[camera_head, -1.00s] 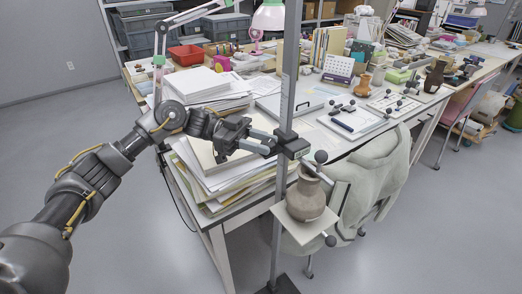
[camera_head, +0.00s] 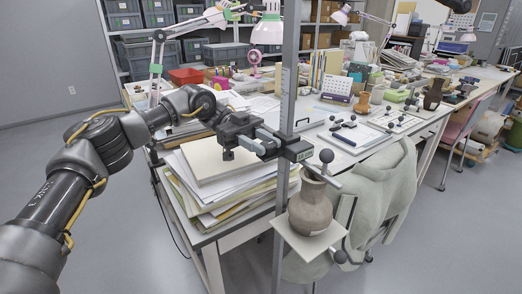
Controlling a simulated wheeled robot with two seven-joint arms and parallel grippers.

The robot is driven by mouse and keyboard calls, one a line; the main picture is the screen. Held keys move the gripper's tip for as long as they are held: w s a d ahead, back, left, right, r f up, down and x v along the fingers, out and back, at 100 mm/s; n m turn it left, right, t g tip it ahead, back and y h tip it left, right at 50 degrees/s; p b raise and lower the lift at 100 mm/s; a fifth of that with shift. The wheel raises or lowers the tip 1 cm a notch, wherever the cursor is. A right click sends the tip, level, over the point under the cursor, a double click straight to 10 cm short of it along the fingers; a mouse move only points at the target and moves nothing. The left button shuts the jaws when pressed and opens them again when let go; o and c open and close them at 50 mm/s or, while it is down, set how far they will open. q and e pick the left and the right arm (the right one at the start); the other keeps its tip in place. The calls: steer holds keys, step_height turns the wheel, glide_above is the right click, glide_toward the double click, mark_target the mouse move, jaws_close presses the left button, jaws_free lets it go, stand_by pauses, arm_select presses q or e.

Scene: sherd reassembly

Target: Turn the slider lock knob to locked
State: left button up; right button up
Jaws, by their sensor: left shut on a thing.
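A tall grey metal post (camera_head: 289,80) stands in front of the table. A dark slider block (camera_head: 297,150) sits around the post. My left gripper (camera_head: 267,146) is at the left side of this block, with its light fingers shut. What they grip, apparently the slider's lock knob, is hidden between the fingers and dark parts, so its turned position cannot be read. Below, a brown clay vase (camera_head: 311,208) stands upright on a pale square plate (camera_head: 318,243). My right gripper is not in view.
Stacked papers and folders (camera_head: 208,190) fill the table's near left corner, behind my left gripper. A grey-green coat (camera_head: 378,190) hangs over a chair close to the vase's right. Another ball knob (camera_head: 340,256) is under the plate.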

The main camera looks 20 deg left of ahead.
arm_select(q)
steer(key=shift+w+m+g+y, duration=0.1)
steer(key=shift+m+g+y, duration=0.55)
steer(key=shift+g, duration=0.25)
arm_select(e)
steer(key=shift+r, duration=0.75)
arm_select(q)
steer(key=shift+m, duration=0.25)
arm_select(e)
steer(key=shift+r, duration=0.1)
arm_select(q)
steer(key=o, duration=1)
steer(key=shift+d, duration=0.1)
